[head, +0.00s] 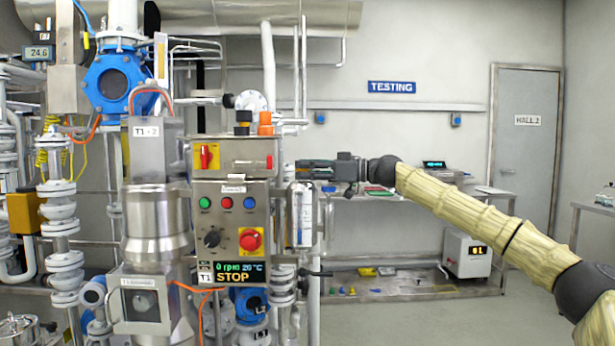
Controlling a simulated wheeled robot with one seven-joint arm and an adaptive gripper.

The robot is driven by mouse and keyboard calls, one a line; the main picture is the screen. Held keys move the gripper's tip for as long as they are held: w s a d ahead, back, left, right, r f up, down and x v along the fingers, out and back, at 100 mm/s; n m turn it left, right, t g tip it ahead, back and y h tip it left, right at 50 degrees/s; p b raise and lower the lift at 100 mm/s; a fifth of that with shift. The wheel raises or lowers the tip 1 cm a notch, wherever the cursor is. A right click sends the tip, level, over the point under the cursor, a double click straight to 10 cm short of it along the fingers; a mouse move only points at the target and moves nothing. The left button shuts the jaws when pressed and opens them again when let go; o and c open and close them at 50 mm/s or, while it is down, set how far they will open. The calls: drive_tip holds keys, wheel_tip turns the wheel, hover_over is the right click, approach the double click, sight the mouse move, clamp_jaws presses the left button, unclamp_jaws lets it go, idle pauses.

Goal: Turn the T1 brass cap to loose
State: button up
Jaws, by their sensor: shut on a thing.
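My gripper (304,163) reaches in from the right and points left, level, at the right side of the T1 control cabinet (231,165). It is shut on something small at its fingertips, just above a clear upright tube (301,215). The fingers hide this thing, so its shape and colour do not show. I cannot make out the T1 brass cap for certain, nor how far it is turned. The T1 display (231,272) under the cabinet reads STOP and 20 °C.
Pipes, a blue flanged valve (113,83) and a steel vessel (155,220) crowd the left. The cabinet front has buttons and a red emergency knob (250,240). A bench (385,196) stands behind my arm. The floor at right is clear.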

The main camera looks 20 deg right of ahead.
drive_tip(key=shift+w+d+r+n+g+y+p, duration=0.15)
drive_tip(key=shift+n+g+y, duration=0.15)
drive_tip(key=shift+g, duration=0.25)
drive_tip(key=shift+w+r+n+g+y+p, duration=0.15)
drive_tip(key=shift+n+g+y, duration=0.15)
drive_tip(key=shift+g, duration=0.25)
drive_tip(key=n+g+y+p, duration=0.1)
drive_tip(key=n+g+p, duration=0.1)
drive_tip(key=g+p, duration=0.1)
drive_tip(key=shift+n+g, duration=0.4)
drive_tip(key=shift+g, duration=0.2)
drive_tip(key=n+g+p, duration=0.1)
drive_tip(key=g+p, duration=0.1)
drive_tip(key=p, duration=0.1)
drive_tip(key=n+g+p, duration=0.2)
drive_tip(key=g+p, duration=0.1)
drive_tip(key=p, duration=0.1)
drive_tip(key=shift+w+n+p, duration=0.2)
drive_tip(key=shift+n+p, duration=0.1)
drive_tip(key=shift+n+g+p, duration=0.3)
drive_tip(key=shift+g+p, duration=0.3)
drive_tip(key=shift+p, duration=0.2)
drive_tip(key=shift+f+n+g+p, duration=0.3)
drive_tip(key=shift+n+g+p, duration=0.1)
drive_tip(key=shift+g+p, duration=0.3)
drive_tip(key=o, duration=1)
drive_tip(key=shift+r, duration=0.1)
